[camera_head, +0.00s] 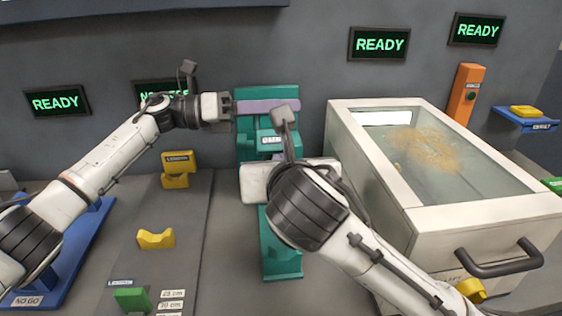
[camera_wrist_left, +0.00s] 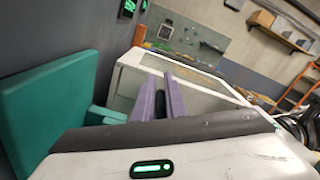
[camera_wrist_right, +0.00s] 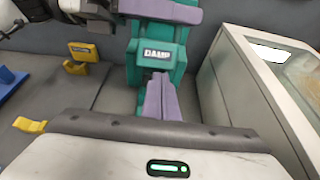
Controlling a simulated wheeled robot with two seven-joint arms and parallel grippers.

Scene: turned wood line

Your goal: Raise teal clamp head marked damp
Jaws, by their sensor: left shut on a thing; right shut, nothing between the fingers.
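The teal clamp (camera_head: 282,258) stands upright against the wall at the centre of the head view. Its sign is partly covered there but reads DAMP (camera_wrist_right: 158,53) in the right wrist view. My left gripper (camera_head: 284,105) lies sideways across the upper clamp head (camera_head: 262,93), its purple fingers shut on it. In the left wrist view teal stands beside those fingers; the gripped part is hidden. My right gripper (camera_wrist_right: 160,82) is shut and empty, its purple fingers together just below the DAMP sign. Its fingers are hidden behind my wrist in the head view.
A white glass-topped box with a dark handle (camera_head: 500,260) stands close on the right. Yellow rests (camera_head: 156,239) and a green block (camera_head: 132,299) are on the grey board at left. A blue NO GO tray (camera_head: 85,245) lies farther left. READY displays (camera_head: 379,44) hang on the wall.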

